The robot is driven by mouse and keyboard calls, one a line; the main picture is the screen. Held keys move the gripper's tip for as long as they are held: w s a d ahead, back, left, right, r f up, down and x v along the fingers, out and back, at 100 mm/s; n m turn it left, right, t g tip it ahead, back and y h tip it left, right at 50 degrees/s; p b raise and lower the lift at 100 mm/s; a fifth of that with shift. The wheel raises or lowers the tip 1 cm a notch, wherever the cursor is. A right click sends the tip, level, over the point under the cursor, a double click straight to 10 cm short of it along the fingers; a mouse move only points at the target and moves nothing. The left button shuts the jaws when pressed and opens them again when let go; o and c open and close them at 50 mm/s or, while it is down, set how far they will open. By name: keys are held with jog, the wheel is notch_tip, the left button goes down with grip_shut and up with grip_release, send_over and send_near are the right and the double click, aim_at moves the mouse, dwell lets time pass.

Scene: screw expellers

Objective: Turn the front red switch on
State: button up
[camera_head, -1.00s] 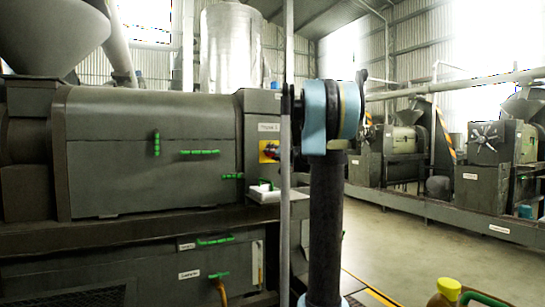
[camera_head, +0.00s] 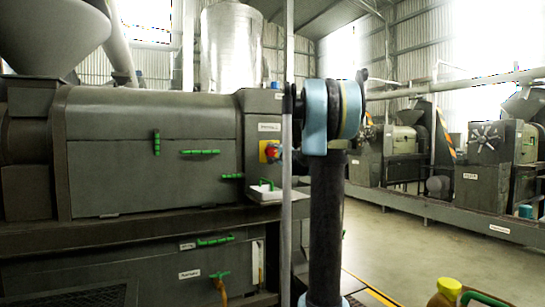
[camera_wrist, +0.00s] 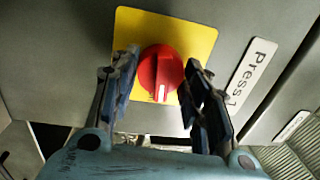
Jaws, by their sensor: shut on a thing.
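The red switch (camera_wrist: 161,68) is a round knob on a yellow plate (camera_wrist: 190,35) in the wrist view. Its white mark points toward the bottom of that picture. My gripper (camera_wrist: 160,72) has one finger on each side of the knob and is shut on it. In the head view the red switch (camera_head: 271,152) shows at the right end of the near grey press (camera_head: 150,125). The yellow plate is partly covered there, and most of my gripper is hidden behind my arm.
A white label (camera_wrist: 252,76) reading "Press" sits right of the plate. A light tray (camera_head: 264,195) with a green handle juts out below the switch. Green handles (camera_head: 200,152) dot the press. More presses (camera_head: 485,165) stand at the right, with open floor (camera_head: 400,245) before them.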

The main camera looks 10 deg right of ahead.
jog(key=shift+s+f+m, duration=0.1)
jog(key=shift+f+m, duration=0.05)
jog(key=shift+m, duration=1.05)
jog(key=o, duration=1.1)
jog(key=shift+f, duration=0.1)
jog(key=shift+c, duration=0.2)
jog(key=r+v, duration=0.1)
jog(key=v, duration=1)
jog(key=shift+s+f, duration=0.35)
jog(key=shift+f, duration=0.1)
